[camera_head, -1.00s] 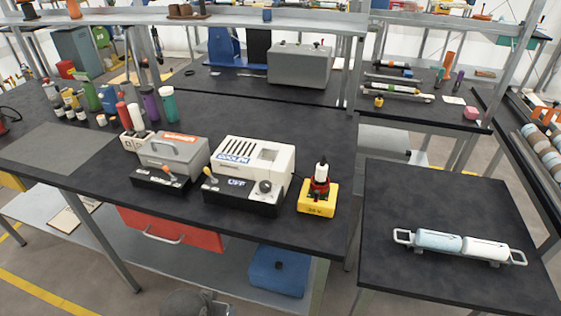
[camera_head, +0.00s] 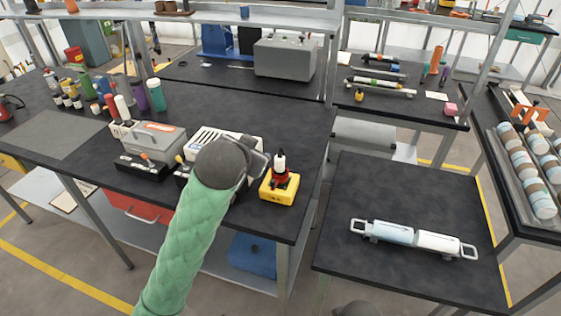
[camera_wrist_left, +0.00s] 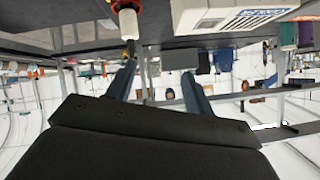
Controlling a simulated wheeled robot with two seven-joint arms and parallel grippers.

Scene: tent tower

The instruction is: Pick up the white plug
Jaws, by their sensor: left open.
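The white plug (camera_head: 280,162) has a black tip and stands upright in a red collar on a yellow base (camera_head: 281,191), near the front right edge of the main table. In the left wrist view, the white plug (camera_wrist_left: 128,23) appears upside down at the top, beyond the fingertips and towards the left finger. My left gripper (camera_head: 260,165) is just left of the plug in the head view, with its arm partly covering the white device. In the left wrist view my left gripper (camera_wrist_left: 160,80) has its fingers apart with nothing between them. My right gripper is not seen.
The white device (camera_head: 225,139) and a grey box with a handle (camera_head: 153,139) stand left of the plug. Several bottles stand farther left. A side table (camera_head: 385,190) on the right holds a blue and white cylinder with handles (camera_head: 413,236); its far part is clear.

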